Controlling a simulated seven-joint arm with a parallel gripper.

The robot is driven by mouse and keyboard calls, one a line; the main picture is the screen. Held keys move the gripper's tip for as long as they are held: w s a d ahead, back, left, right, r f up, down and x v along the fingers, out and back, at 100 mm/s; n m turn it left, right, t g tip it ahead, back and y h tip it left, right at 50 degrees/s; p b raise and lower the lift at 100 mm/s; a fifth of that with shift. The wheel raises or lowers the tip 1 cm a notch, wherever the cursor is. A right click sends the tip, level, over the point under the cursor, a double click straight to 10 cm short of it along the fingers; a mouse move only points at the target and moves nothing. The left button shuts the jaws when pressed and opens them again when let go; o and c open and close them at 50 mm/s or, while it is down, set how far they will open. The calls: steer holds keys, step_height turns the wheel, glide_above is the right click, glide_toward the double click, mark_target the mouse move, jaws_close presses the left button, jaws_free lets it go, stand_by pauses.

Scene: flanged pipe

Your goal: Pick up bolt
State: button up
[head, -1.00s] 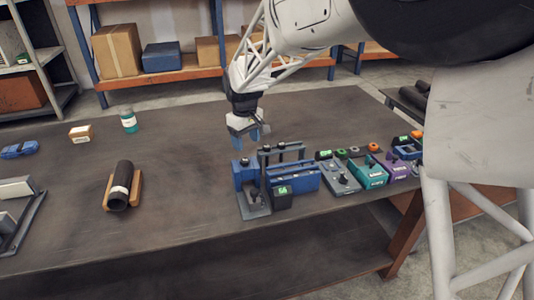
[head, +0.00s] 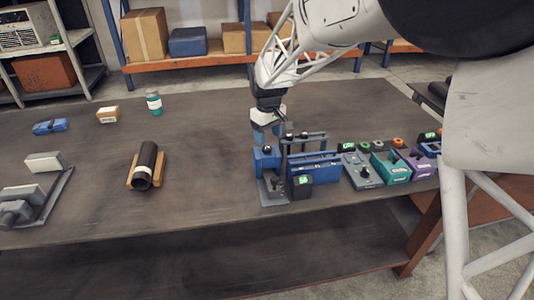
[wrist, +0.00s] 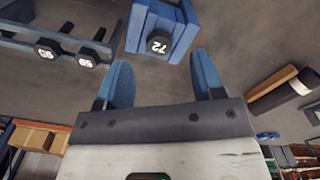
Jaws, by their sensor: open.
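A dark bolt with a hexagonal head marked 72 (wrist: 158,44) stands in a blue block (wrist: 178,22) in the wrist view. Two more dark bolts with numbered heads, a left one (wrist: 46,48) and a right one (wrist: 88,58), sit along a blue-grey rack at the upper left. My gripper (wrist: 161,65) has two blue fingers spread apart with nothing between them. The bolt marked 72 lies beyond the fingertips, roughly centred between them. In the head view my gripper (head: 267,133) is just above and behind the blue block (head: 263,161).
A dark pipe (head: 147,165) lies in a wooden cradle to the left. A teal bin (head: 391,168) and a purple bin (head: 424,166) stand to the right. A teal-labelled bottle (head: 154,103) and small box (head: 108,115) stand farther back. The table between pipe and block is clear.

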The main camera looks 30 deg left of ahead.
steer(key=shift+w+f, duration=0.1)
steer(key=shift+f, duration=2.5)
jaws_close()
steer(key=shift+r, duration=0.1)
step_height(320, 180, up, 10)
step_height(320, 180, up, 8)
glide_above(269, 149)
steer(key=shift+r, duration=0.15)
stand_by(1.2)
